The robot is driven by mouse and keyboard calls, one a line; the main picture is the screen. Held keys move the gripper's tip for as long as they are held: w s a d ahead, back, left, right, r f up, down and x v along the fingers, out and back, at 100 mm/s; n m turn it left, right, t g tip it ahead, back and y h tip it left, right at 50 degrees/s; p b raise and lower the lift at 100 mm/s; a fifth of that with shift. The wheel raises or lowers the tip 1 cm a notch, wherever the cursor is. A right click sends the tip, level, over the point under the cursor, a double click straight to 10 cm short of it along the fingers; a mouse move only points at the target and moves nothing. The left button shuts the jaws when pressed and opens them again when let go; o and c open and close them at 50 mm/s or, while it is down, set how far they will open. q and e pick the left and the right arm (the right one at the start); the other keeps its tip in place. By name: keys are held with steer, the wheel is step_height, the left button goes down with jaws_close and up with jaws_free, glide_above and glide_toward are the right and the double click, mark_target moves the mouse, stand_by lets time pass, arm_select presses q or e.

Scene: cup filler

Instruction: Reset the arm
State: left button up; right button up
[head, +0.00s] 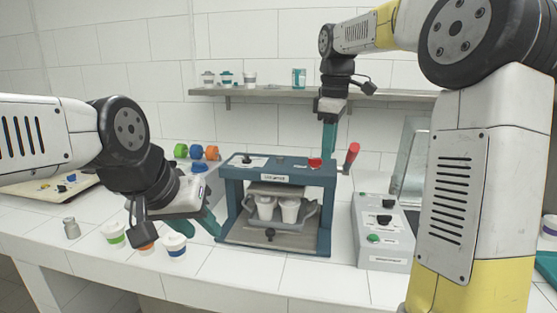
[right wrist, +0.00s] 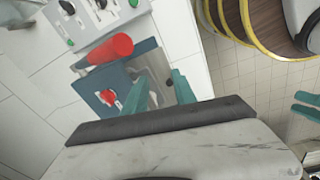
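The teal-framed cup filler (head: 276,178) stands mid-counter, with two white cups (head: 265,208) (head: 290,210) in its grey holder. A red-handled lever (head: 351,155) rises at its right side, and it also shows in the right wrist view (right wrist: 108,48). My right gripper (head: 328,143) points down above and behind the filler. The right wrist view shows its two teal fingers (right wrist: 160,88) apart with nothing between them. My left gripper (head: 208,218) is low at the filler's left side. Its fingers look apart and empty; whether they touch the frame is unclear.
A grey control box (head: 385,232) stands right of the filler. Several lidded cups (head: 174,244) and a small metal jar (head: 71,228) stand front left. Coloured rolls (head: 196,152) lie behind. A wall shelf (head: 270,92) holds cups.

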steer(key=s+f+m+t+y, duration=0.1)
steer(key=s+f+m+t, duration=0.1)
steer(key=s+m, duration=0.4)
steer(key=s+d+f+m+t+y, duration=0.1)
steer(key=s+f+m+t, duration=0.2)
steer(key=s, duration=1.4)
step_height(320, 180, down, 3)
steer(key=m, duration=0.4)
steer(key=shift+s+d+r, duration=0.15)
steer(key=shift+d+r, duration=0.05)
steer(key=shift+d, duration=0.1)
